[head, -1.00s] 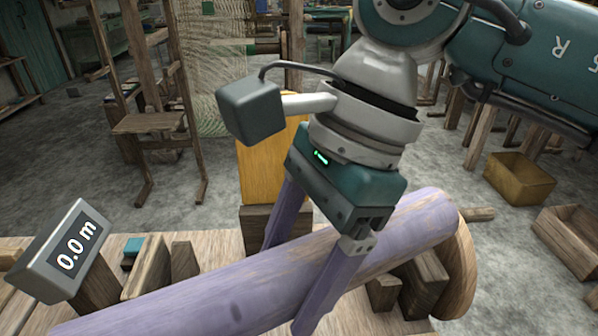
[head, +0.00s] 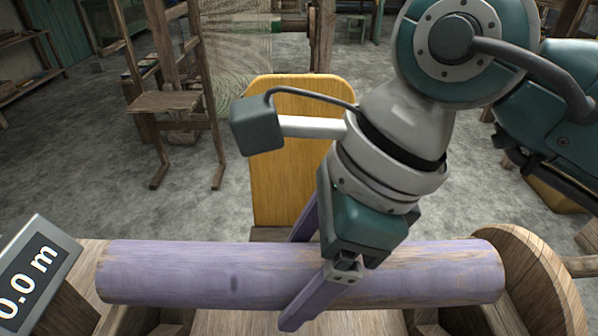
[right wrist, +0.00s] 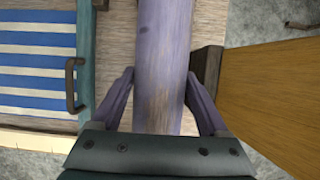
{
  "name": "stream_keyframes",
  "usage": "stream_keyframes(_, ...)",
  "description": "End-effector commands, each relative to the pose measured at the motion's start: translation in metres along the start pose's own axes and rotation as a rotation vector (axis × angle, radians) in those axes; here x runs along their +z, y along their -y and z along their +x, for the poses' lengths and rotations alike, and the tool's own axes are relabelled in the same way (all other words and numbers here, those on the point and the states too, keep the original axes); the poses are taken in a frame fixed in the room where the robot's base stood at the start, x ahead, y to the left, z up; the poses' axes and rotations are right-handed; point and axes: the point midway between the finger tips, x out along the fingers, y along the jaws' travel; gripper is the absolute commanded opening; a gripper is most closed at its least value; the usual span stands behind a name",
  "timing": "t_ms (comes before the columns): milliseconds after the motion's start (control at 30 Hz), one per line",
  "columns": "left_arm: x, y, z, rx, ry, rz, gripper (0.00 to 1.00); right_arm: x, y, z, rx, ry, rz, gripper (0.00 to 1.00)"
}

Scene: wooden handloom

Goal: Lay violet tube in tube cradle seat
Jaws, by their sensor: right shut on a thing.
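The violet tube (head: 400,274), worn with bare brown patches, lies level across the front of the head view. My right gripper (head: 297,280) comes down on it from above and is shut around it, one violet finger in front and one behind. In the right wrist view the tube (right wrist: 162,50) runs lengthwise between both fingers (right wrist: 160,84). Wooden blocks (head: 424,322) show below the tube, perhaps parts of the cradle; the tube hides most of them, and I cannot tell whether it touches them. My left gripper is out of view.
A round wooden disc (head: 537,285) stands at the tube's right end. An upright yellow board (head: 278,125) stands behind the tube. A display box reading 0.0 m (head: 35,270) is at left. Blue-and-white striped cloth (right wrist: 35,85) lies beside a teal bar (right wrist: 88,45) in the wrist view.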

Motion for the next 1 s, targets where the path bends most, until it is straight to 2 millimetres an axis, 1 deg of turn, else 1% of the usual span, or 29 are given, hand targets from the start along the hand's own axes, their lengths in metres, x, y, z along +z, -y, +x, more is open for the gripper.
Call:
stream_keyframes(33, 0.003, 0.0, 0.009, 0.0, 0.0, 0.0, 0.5, -0.003, 0.0, 0.009, 0.001, 0.002, 0.001, 0.0)
stream_keyframes(267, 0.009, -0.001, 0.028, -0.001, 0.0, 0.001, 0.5, -0.013, 0.0, 0.033, 0.0, 0.003, 0.0, 0.0)
stream_keyframes(400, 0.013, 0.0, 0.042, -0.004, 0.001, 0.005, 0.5, -0.019, 0.001, 0.047, -0.002, 0.001, -0.002, 0.0)
stream_keyframes(600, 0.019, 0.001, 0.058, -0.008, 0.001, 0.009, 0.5, -0.027, 0.0, 0.064, 0.0, 0.001, -0.001, 0.0)
stream_keyframes(733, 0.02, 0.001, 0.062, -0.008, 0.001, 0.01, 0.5, -0.028, 0.001, 0.068, -0.001, 0.002, 0.0, 0.0)
stream_keyframes(1000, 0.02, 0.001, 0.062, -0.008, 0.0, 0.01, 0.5, -0.028, 0.0, 0.068, -0.001, 0.002, 0.0, 0.0)
